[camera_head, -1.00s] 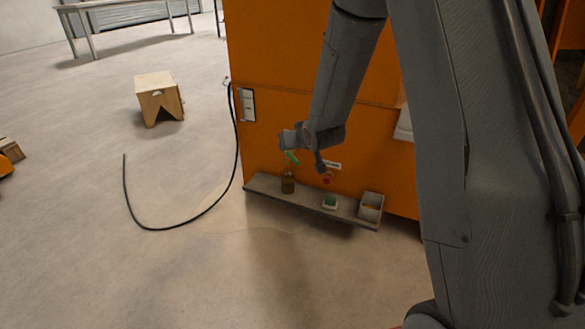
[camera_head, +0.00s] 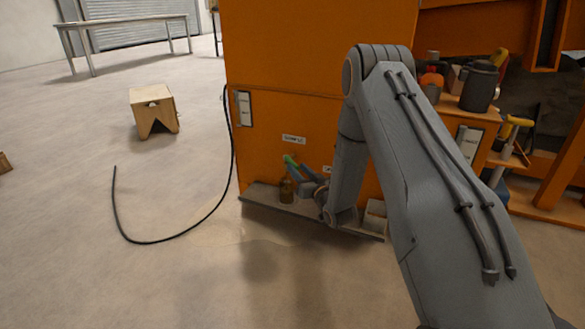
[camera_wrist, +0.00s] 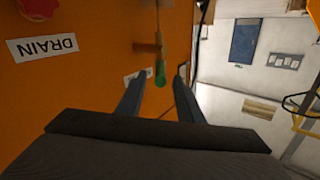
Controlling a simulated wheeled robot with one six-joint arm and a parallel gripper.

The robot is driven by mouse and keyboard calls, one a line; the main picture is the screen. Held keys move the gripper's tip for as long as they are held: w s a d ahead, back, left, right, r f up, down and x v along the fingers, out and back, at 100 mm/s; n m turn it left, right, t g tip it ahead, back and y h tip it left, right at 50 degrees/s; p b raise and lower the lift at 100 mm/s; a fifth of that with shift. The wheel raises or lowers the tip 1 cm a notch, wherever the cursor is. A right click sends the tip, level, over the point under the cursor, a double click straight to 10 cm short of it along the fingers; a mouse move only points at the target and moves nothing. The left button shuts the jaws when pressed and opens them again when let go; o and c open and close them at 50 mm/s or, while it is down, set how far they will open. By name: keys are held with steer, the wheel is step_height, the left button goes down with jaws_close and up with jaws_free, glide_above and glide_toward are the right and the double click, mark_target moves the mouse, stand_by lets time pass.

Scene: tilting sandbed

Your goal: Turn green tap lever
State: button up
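The green tap lever (camera_wrist: 160,74) hangs from a brass-coloured tap (camera_wrist: 149,46) on the orange panel in the wrist view. In the head view the green lever (camera_head: 290,160) shows above a brown bottle on the shelf. My gripper (camera_wrist: 158,80) is open, with one finger on each side of the lever's tip in the wrist picture. I cannot tell whether either finger touches it. In the head view my gripper (camera_head: 300,169) is just right of the lever, pointing up and left.
A grey shelf (camera_head: 256,191) runs along the orange cabinet (camera_head: 300,60) with the brown bottle (camera_head: 286,190) and a pale box (camera_head: 375,215). A DRAIN label (camera_wrist: 42,47) and a red part (camera_wrist: 38,8) are on the panel. A black cable (camera_head: 190,228) curves over the floor at left.

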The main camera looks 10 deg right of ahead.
mark_target(293, 162)
steer(key=b+x, duration=0.1)
steer(key=x, duration=0.4)
steer(key=shift+b, duration=0.4)
jaws_close()
